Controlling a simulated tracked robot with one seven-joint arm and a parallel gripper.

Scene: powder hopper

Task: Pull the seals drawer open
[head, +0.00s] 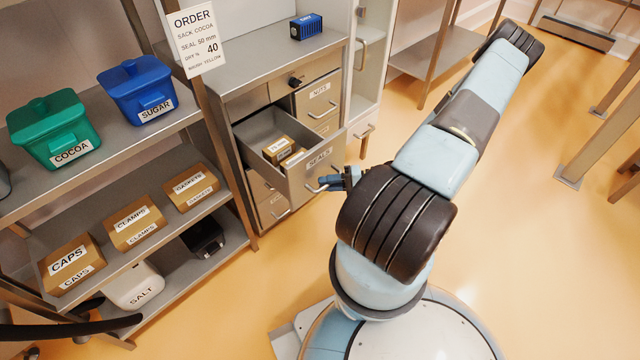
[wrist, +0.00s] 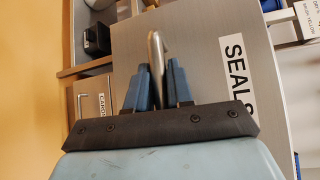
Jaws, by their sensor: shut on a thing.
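The seals drawer (head: 318,173) stands pulled out of the grey cabinet, and its inside shows from above in the head view. Two small labelled boxes (head: 279,149) lie in it. Its front, with the SEALS label (wrist: 235,75), fills the right of the wrist view. My gripper (head: 343,180) is at the drawer front. In the wrist view its blue fingers (wrist: 157,85) are shut on the metal drawer handle (wrist: 155,50), one on each side. Part of the handle is hidden between the fingers.
Other drawers, one labelled NUTS (head: 319,90), are in the same cabinet. A blue box (head: 306,27) sits on the cabinet top. A shelf at left holds the cocoa bin (head: 52,130), the sugar bin (head: 141,88) and cardboard boxes. The floor in front of the drawer is clear.

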